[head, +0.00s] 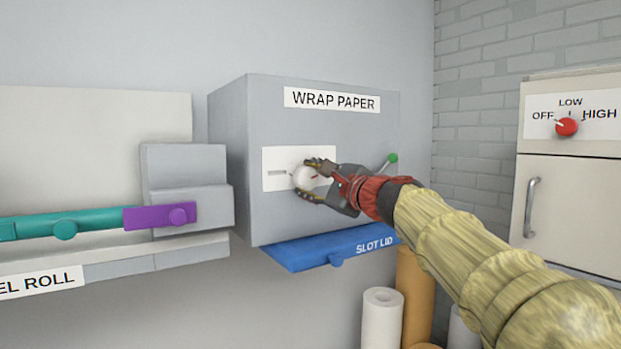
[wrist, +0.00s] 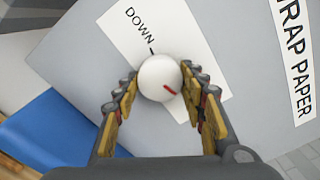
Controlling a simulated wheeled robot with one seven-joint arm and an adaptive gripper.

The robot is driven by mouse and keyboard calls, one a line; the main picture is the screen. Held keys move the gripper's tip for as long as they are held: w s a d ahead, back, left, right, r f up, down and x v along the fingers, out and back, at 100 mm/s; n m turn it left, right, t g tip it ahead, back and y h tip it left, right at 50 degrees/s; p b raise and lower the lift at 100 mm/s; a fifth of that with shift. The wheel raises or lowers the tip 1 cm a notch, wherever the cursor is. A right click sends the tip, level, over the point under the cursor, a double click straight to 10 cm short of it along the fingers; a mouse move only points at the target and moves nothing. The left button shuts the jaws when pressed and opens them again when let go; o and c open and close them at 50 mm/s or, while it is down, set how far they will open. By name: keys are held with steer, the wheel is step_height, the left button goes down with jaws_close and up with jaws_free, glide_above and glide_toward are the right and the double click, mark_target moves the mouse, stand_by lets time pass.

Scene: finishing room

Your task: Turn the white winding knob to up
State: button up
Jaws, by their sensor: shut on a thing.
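The white winding knob (head: 303,180) sits on a white plate (head: 270,180) on the front of the grey WRAP PAPER box. In the wrist view the knob (wrist: 157,76) has a short red mark on its lower right part. The word DOWN (wrist: 140,25) and a tick stand above and left of the knob there, so the red mark is on the side away from DOWN. No UP label is readable; the gripper hides part of the plate. My gripper (head: 311,181) is shut on the knob, with one finger on each side, as the wrist view (wrist: 164,94) also shows.
A blue SLOT LID (head: 330,248) juts out below the grey box (head: 340,125). A green-tipped lever (head: 391,159) is on its right side. Paper rolls (head: 382,318) stand below. A cabinet with a red dial (head: 567,127) is at right, a purple slider (head: 150,217) at left.

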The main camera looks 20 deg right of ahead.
steer(key=shift+f, duration=0.15)
stand_by(0.4)
steer(key=o, duration=1.2)
steer(key=shift+c, duration=0.2)
steer(key=shift+s, duration=0.1)
steer(key=v, duration=1.1)
steer(key=shift+s, duration=0.4)
steer(key=shift+d, duration=0.15)
